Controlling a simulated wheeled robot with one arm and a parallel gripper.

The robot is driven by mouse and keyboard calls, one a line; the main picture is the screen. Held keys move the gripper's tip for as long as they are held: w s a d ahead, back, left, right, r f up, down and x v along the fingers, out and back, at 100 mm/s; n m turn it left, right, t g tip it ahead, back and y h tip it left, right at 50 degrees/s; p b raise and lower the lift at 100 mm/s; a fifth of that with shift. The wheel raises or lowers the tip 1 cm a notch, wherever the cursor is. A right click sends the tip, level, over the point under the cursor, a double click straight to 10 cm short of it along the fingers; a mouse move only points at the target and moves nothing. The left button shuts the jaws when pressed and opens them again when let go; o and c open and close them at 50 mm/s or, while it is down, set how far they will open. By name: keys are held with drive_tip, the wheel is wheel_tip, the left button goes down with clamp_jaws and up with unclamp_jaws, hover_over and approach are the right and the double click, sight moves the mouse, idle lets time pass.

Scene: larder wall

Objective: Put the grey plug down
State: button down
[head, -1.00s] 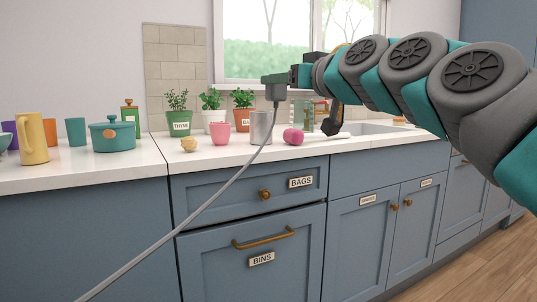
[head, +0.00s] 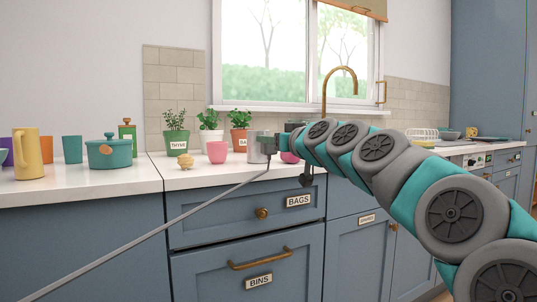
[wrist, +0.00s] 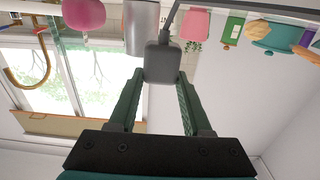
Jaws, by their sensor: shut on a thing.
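The grey plug (head: 268,147) is held between the fingers of my gripper (head: 267,136), in front of the worktop near its front edge in the head view. In the wrist view, which looks upside down, the plug (wrist: 162,63) sits between the two green fingertips of my gripper (wrist: 160,78). A grey cable (head: 160,228) runs from the plug down to the lower left of the head view. The plug shows no clear contact with the worktop (head: 212,176). My gripper and arm hide part of the worktop behind.
A metal canister (head: 254,156), a pink cup (head: 217,152) and a yellow lump (head: 185,161) stand behind and left of the plug. Potted herbs (head: 208,132) line the back. A teal pot (head: 109,152) and yellow jug (head: 27,155) stand left. Bare worktop shows along the front edge.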

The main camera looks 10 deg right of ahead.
drive_tip(key=w, duration=0.5)
drive_tip(key=shift+f, duration=1.95)
drive_tip(key=shift+f+b, duration=0.25)
drive_tip(key=shift+b, duration=0.25)
drive_tip(key=shift+c, duration=1.7)
unclamp_jaws()
drive_tip(key=shift+r, duration=0.1)
drive_tip(key=shift+r+p, duration=0.2)
drive_tip(key=shift+p, duration=0.15)
drive_tip(key=v, duration=1.2)
